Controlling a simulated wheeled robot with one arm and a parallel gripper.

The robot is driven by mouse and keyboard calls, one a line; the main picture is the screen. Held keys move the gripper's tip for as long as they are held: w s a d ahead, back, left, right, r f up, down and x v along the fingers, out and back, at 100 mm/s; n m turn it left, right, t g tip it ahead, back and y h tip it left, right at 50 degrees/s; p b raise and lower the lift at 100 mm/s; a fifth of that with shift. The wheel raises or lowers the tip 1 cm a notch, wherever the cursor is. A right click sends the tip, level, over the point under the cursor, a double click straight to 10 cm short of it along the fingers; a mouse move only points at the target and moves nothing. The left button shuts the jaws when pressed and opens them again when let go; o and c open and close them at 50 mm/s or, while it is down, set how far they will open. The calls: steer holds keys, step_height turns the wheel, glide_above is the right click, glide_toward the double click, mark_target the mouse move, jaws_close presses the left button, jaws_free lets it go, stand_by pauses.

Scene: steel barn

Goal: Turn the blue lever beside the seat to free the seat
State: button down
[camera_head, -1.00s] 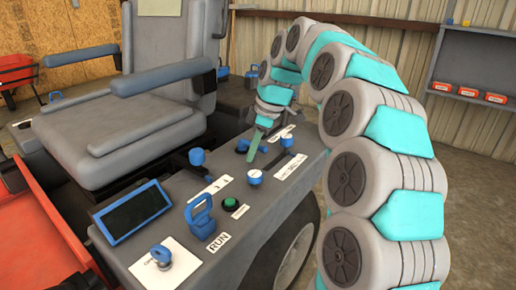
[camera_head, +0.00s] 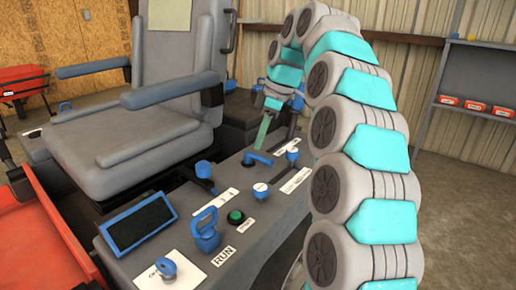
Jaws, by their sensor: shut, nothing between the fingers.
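The grey seat (camera_head: 130,138) stands at the left with its backrest upright. On the dark console to its right, a blue lever (camera_head: 258,158) lies low and roughly flat. My gripper (camera_head: 262,146), with green fingers, hangs shut and pointing down just above and behind this lever. It holds nothing. I cannot tell whether its tips touch the lever. A blue-knobbed lever (camera_head: 204,169) stands closer to the seat, and another blue knob (camera_head: 292,154) is to the right of the gripper.
Red bodywork (camera_head: 45,225) is at the left. Open floor (camera_head: 465,190) lies right.

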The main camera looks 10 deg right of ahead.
steer(key=shift+w+d+r+p, duration=0.15)
steer(key=shift+r+p, duration=0.05)
steer(key=shift+r, duration=0.3)
steer(key=shift+w+d+r+p, duration=0.1)
steer(key=shift+r+p, duration=0.05)
steer(key=shift+r, duration=0.35)
steer(key=s+f+m, duration=0.1)
steer(key=s+m, duration=0.1)
steer(key=s, duration=0.4)
steer(key=s+f+m+h, duration=0.1)
steer(key=s+f+m, duration=0.1)
steer(key=s, duration=0.4)
steer(key=s+f+m+g, duration=0.1)
steer(key=s+f+m, duration=0.1)
steer(key=s, duration=0.4)
steer(key=shift+s+a+f, duration=0.1)
steer(key=shift+a+f, duration=0.05)
steer(key=shift+a, duration=0.1)
steer(key=s+d+f+m, duration=0.1)
steer(key=s+f+m, duration=0.2)
steer(key=s, duration=0.5)
steer(key=s+d+f+m+g+h, duration=0.1)
steer(key=s+d+f+m, duration=0.1)
steer(key=s+f, duration=0.4)
steer(key=s+d+f+m+h, duration=0.1)
steer(key=s+f+m, duration=0.3)
steer(key=s, duration=0.5)
steer(key=shift+s+d+f+g+p, duration=0.3)
steer(key=shift+s+d+f, duration=0.15)
steer(key=shift+d, duration=0.25)
